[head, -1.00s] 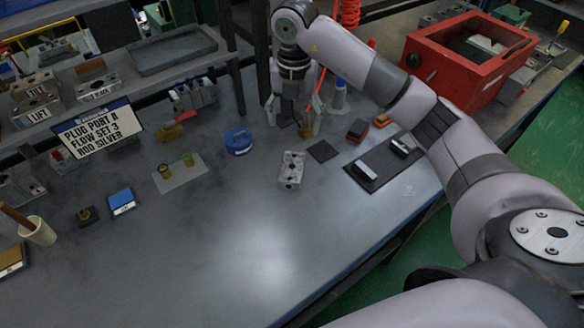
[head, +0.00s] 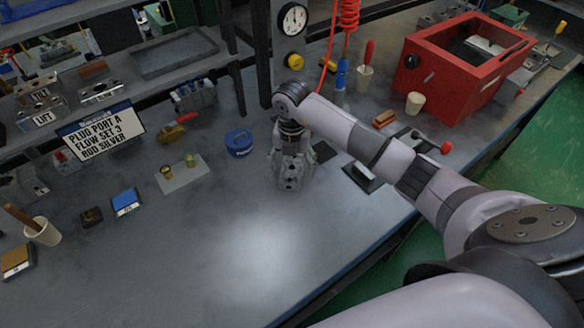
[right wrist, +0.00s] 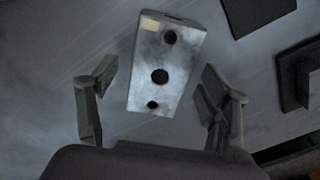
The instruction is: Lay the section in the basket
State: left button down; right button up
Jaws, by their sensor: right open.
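The section, a grey metal block with round dark holes (right wrist: 166,60), lies on the bench top. In the head view it shows partly (head: 290,184) under my right gripper (head: 291,160), which hides much of it. In the right wrist view my right gripper (right wrist: 158,74) is open, with one finger on each side of the block and gaps to both. I cannot tell how far the fingertips are above the bench. The basket is not clear; a pale tray-like shape (head: 485,45) shows inside the open red box (head: 455,75) at the back right. My left gripper is not in view.
A dark flat plate (right wrist: 256,12) lies close to the block. A dark mat with a part (head: 362,178) lies right of the gripper. A blue tin (head: 239,143) stands to the left. The front bench is clear.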

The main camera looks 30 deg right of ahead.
jog(key=shift+f, duration=0.8)
jog(key=shift+c, duration=0.3)
jog(key=shift+w, duration=0.1)
grip_shut()
jog(key=shift+r, duration=0.1)
